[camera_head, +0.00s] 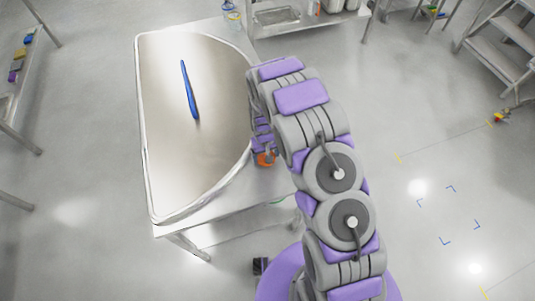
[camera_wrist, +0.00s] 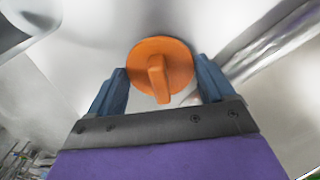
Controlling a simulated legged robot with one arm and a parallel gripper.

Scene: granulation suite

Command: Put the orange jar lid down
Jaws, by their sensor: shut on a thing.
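The orange jar lid (camera_wrist: 178,58) is a round disc with a raised bar grip, seen between the two blue fingers of my gripper (camera_wrist: 163,78) in the wrist view. My gripper is shut on it. In the head view a small part of the lid (camera_head: 266,160) shows below my purple gripper (camera_head: 264,148), beside the curved right rim of the metal-topped table. My arm hides much of this area. I cannot tell whether the lid touches the surface below it.
The metal-topped table (camera_head: 165,140) has a raised rim. A long blue tool (camera_head: 189,90) lies on it, with bare metal around it. A bench with a sink (camera_head: 278,16) stands behind. Metal steps (camera_head: 500,50) stand at the far right. Open floor lies right of my arm.

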